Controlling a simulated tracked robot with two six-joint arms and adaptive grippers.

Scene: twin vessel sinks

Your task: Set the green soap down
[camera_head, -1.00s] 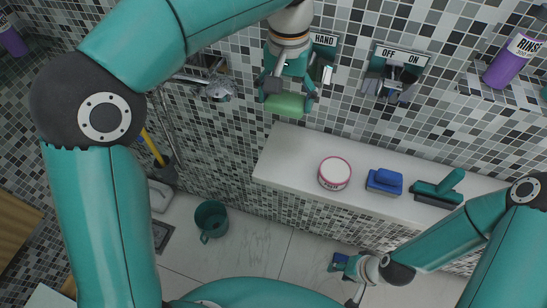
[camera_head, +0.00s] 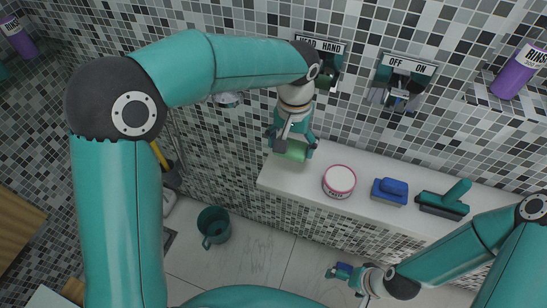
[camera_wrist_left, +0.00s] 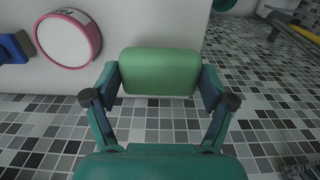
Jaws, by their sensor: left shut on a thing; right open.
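The green soap (camera_head: 291,150) is a rounded block held between the fingers of my left gripper (camera_head: 292,146). In the left wrist view the soap (camera_wrist_left: 160,72) sits across both fingertips of the gripper (camera_wrist_left: 160,85), level and gripped at its two ends. In the head view it is over the left end of the white ledge (camera_head: 288,181); I cannot tell whether it touches the ledge. My right gripper (camera_head: 352,279) is open, low over the floor at the bottom of the head view. A small blue thing (camera_head: 344,267) shows at its fingers.
On the ledge, right of the soap, stand a round pink-rimmed tub (camera_head: 339,181), a blue brush or sponge (camera_head: 390,190) and a teal-handled scrubber (camera_head: 444,199). Wall holders (camera_head: 403,80) are above. A teal bucket (camera_head: 214,226) stands on the floor. The ledge's left end looks clear.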

